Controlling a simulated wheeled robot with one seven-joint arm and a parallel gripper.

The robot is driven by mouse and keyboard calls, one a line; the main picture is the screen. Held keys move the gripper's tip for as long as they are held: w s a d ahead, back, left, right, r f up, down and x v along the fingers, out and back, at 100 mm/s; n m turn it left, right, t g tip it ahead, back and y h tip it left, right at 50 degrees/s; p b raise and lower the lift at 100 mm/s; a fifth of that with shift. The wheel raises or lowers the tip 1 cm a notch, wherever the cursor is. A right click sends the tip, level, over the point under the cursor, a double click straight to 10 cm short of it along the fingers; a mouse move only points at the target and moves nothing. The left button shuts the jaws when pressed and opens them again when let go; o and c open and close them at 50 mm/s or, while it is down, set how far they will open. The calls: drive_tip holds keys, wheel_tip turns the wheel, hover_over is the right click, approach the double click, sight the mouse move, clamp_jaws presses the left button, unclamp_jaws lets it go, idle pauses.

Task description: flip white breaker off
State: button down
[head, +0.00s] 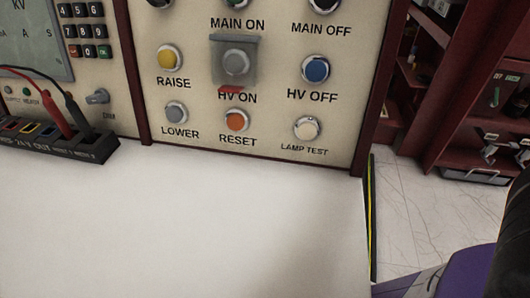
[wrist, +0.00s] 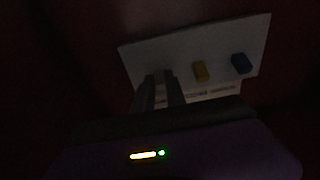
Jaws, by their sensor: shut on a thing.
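In the dark wrist view, a pale panel (wrist: 235,38) carries a yellow breaker (wrist: 201,71) and a blue breaker (wrist: 241,63) side by side. My gripper (wrist: 160,76) reaches the panel left of the yellow breaker, in line with the row. Its fingers are close together and shut on the white breaker, which they almost wholly hide. Whether the white breaker is on or off cannot be seen. The head view shows neither the breakers nor my gripper's fingers.
In the head view, a control panel (head: 190,90) with labelled buttons stands behind a bare white desk top (head: 180,220). Red and black leads plug into a black socket strip (head: 70,148) at left. Dark red shelves (head: 430,140) stand at right, beyond clear tiled floor (head: 415,200).

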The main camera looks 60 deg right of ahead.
wheel_tip(320, 180, down, 2)
drive_tip(key=t+h+b, duration=0.1)
drive_tip(key=h+b, duration=0.4)
drive_tip(key=shift+w+d+f+t, duration=0.1)
drive_tip(key=shift+f+t, duration=0.05)
drive_tip(key=shift+t, duration=0.25)
drive_tip(key=shift+f+h, duration=0.1)
drive_tip(key=shift+h, duration=0.2)
drive_tip(key=c, duration=1.4)
unclamp_jaws()
drive_tip(key=shift+o, duration=0.2)
drive_tip(key=v, duration=0.7)
drive_tip(key=shift+a+f, duration=0.2)
drive_tip(key=shift+f, duration=0.05)
